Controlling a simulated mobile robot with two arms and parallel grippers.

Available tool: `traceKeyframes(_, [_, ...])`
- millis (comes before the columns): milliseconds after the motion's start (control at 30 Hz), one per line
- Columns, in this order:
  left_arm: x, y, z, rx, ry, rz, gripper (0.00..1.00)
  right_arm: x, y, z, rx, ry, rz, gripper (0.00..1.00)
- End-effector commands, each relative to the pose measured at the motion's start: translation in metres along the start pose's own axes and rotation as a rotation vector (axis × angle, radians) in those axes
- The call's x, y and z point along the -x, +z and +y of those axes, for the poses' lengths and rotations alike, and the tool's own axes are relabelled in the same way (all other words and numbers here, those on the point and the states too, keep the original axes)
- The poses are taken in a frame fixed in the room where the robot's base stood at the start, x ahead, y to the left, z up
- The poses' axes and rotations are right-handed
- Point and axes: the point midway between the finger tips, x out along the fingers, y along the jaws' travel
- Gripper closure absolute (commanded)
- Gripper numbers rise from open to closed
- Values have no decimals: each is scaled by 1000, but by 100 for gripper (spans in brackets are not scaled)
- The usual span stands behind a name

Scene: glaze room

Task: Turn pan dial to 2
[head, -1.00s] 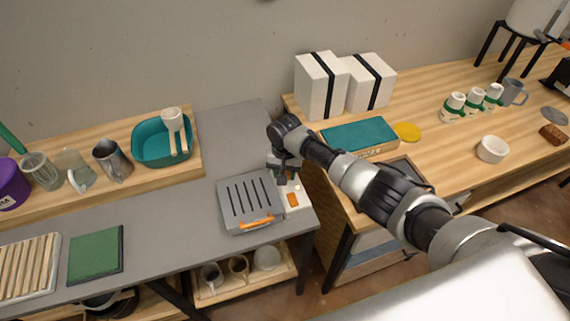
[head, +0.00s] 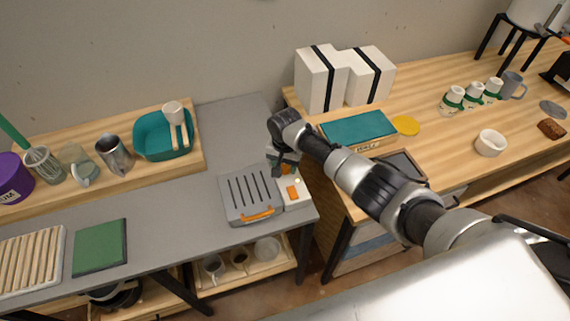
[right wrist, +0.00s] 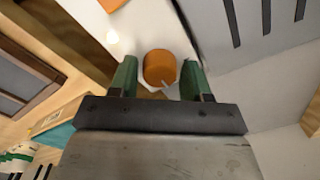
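The pan is a grey slotted press grill (head: 250,195) with an orange front handle on the grey counter. A white control panel (head: 298,197) with an orange patch is on its right side. In the right wrist view the round orange dial (right wrist: 158,68) shows a small pale pointer mark at its lower right. My right gripper (head: 284,168) is over the back of the panel. Its green fingers (right wrist: 158,72) are apart, one on each side of the dial, with visible gaps; contact cannot be told. Dial numbers are not readable. My left gripper is not in view.
A wooden table (head: 440,150) stands right of the counter, with a teal box (head: 358,130) near the gripper arm. White boxes (head: 322,80) stand behind. A teal basin (head: 160,140) is on the left shelf. A green board (head: 100,247) lies on the counter.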

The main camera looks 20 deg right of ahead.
Motion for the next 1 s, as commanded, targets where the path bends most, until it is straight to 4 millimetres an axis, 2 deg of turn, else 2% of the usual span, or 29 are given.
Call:
traceKeyframes(233, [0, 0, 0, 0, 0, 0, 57, 1, 1, 0, 1, 1, -3, 52])
traceKeyframes(333, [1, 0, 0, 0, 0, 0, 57, 9, 0, 0, 2, 0, -2, 52])
traceKeyframes(733, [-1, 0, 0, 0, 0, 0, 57, 84, 0, 0, 0, -2, 0, 52])
traceKeyframes(833, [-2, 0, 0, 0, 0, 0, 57, 96, 0, 0, 1, -1, -1, 52])
traceKeyframes(1000, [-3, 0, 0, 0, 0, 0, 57, 107, 0, 0, 0, 1, -1, 52])
